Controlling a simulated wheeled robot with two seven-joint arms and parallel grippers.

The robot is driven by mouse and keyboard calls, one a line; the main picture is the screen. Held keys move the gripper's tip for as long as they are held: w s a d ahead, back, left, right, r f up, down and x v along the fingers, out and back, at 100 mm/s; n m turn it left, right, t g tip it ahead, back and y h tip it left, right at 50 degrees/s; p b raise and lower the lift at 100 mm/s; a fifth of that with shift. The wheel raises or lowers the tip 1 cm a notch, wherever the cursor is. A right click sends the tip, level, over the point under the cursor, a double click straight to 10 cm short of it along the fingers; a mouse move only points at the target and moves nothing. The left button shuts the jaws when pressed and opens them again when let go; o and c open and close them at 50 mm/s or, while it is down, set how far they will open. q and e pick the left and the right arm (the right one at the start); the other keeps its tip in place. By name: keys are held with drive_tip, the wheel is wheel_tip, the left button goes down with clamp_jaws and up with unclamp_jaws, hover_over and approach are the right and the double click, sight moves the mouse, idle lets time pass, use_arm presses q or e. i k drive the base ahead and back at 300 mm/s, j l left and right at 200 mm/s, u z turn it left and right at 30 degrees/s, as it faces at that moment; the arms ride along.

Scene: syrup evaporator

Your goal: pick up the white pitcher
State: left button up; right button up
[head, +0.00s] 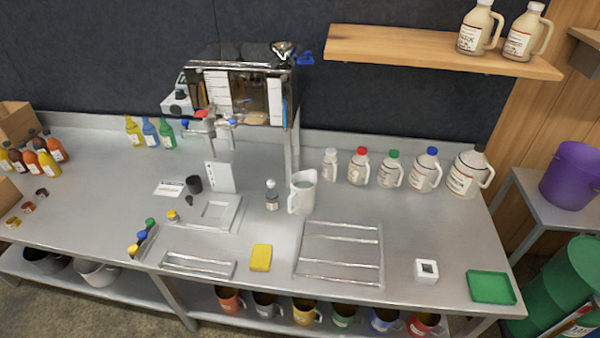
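The white pitcher (303,193) stands upright on the steel counter (390,207), a little right of the middle of the head view. Its handle points left and its open top faces up. It stands just behind the metal rack and right of a small clear bottle. Neither of my grippers shows in the head view, and nothing touches the pitcher from above.
A yellow sponge (261,258) and a metal rack (338,252) lie in front. A small bottle (272,196) stands close on the left. The evaporator (240,85) and its post rise behind. Several jugs (359,167) line the back right. A green tray (491,287) lies front right.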

sight(302, 196)
drive_tip(key=l+u, duration=0.4)
drive_tip(key=i+l+u, duration=0.1)
drive_tip(key=u, duration=0.35)
drive_tip(key=l+u, duration=0.4)
drive_tip(key=k+j, duration=0.05)
